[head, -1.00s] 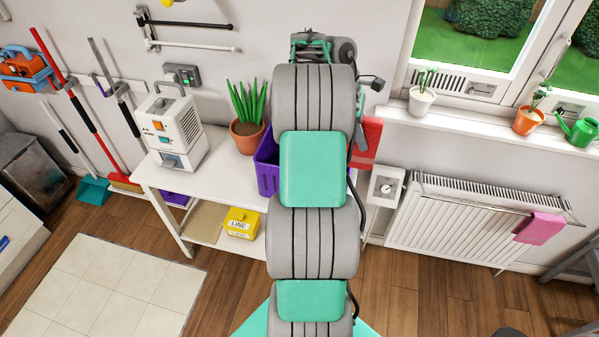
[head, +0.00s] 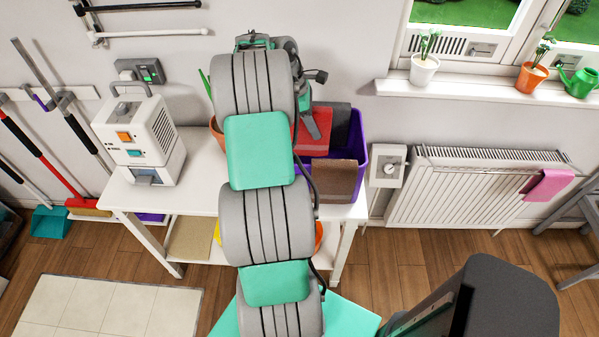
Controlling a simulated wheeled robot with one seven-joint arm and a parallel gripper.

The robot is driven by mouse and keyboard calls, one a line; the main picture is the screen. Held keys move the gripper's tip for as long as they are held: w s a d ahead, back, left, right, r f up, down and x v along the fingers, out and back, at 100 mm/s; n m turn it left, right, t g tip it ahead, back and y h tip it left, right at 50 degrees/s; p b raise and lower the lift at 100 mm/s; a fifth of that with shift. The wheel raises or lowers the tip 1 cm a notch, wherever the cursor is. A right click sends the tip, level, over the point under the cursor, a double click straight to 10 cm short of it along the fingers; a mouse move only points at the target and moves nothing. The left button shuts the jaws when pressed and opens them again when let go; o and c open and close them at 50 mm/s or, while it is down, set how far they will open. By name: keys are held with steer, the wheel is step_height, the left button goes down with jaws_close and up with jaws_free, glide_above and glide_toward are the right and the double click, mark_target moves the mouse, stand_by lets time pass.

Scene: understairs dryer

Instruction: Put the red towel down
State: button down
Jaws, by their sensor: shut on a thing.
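The red towel (head: 314,146) shows partly behind my arm, over the purple basket (head: 357,150) on the white table. My gripper (head: 314,130) is mostly hidden behind my arm links; a grey part of it meets the top of the towel, and it is shut on the towel. I cannot tell whether the towel touches the inside of the basket. A brown cloth (head: 336,182) hangs at the basket's front, and a darker piece (head: 340,118) shows at its back.
A white and grey machine (head: 140,137) stands on the left of the white table (head: 195,195). A potted plant (head: 216,130) is partly hidden by my arm. A radiator (head: 470,190) with a pink cloth (head: 548,185) is at the right. Plant pots line the windowsill (head: 470,88).

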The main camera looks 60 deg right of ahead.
mark_target(314, 149)
step_height(314, 149, down, 10)
steer(key=shift+d+f, duration=0.1)
steer(key=shift+s, duration=0.1)
steer(key=c, duration=0.8)
jaws_free()
steer(key=shift+f, duration=0.1)
